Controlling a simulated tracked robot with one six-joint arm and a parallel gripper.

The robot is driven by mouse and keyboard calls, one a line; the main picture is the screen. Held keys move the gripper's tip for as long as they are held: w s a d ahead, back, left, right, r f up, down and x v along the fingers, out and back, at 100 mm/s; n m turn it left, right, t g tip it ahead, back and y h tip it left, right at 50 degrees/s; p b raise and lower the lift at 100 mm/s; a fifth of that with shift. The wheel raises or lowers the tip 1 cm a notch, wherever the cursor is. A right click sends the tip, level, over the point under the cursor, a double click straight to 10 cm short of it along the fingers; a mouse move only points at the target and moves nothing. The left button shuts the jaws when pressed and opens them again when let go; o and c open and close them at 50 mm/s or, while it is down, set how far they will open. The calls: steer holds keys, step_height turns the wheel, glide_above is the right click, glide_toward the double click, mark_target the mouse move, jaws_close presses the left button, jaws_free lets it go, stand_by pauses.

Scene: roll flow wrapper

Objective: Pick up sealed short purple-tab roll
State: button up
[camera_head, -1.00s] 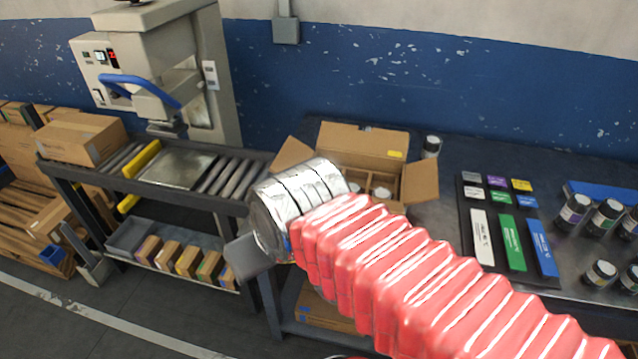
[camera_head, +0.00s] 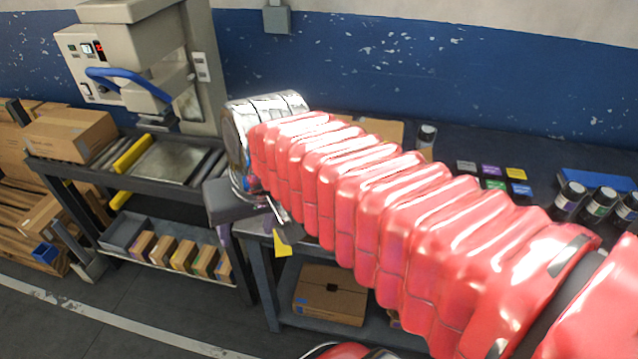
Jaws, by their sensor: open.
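My gripper (camera_head: 284,222) is at the far end of my red-sleeved arm, over the left end of the dark bench. The arm's end hides most of it, and I see nothing held in it. No other purple-tab roll can be made out. The open carton (camera_head: 385,131) on the bench is mostly hidden behind my arm.
A beige machine with a blue handle (camera_head: 120,78) stands over a roller table (camera_head: 75,178) at the left. Small boxes (camera_head: 184,256) sit on its lower shelf. Colour swatches (camera_head: 491,171) and more dark cylinders (camera_head: 602,214) are on the bench. A flat carton (camera_head: 331,294) lies below.

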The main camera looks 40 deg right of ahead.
steer(key=w+d+f+m+g+y, duration=0.1)
steer(key=w+d+f+m+y, duration=0.15)
steer(key=w+d+m, duration=0.6)
steer(key=w+d+f+m+g+y, duration=0.15)
steer(key=w+d+m+y, duration=0.3)
steer(key=w+d, duration=0.6)
steer(key=s+d+f+m+t+y, duration=0.1)
steer(key=d+f+m+t, duration=0.1)
steer(key=d, duration=0.6)
steer(key=s+d+f+m+t+y, duration=0.1)
steer(key=s+d+f+m+t, duration=0.1)
steer(key=d+f+m, duration=0.2)
steer(key=s+d+f+m+t+y, duration=0.1)
steer(key=d+f+m+t, duration=0.1)
steer(key=d+f, duration=0.6)
steer(key=shift+s+d+m+y, duration=0.2)
steer(key=shift+d+m, duration=0.1)
steer(key=shift+d, duration=1.35)
steer(key=shift+s+d+m+y, duration=0.15)
steer(key=shift+d+m, duration=0.15)
steer(key=shift+d, duration=1.3)
steer(key=shift+x, duration=4.3)
steer(key=shift+w, duration=0.1)
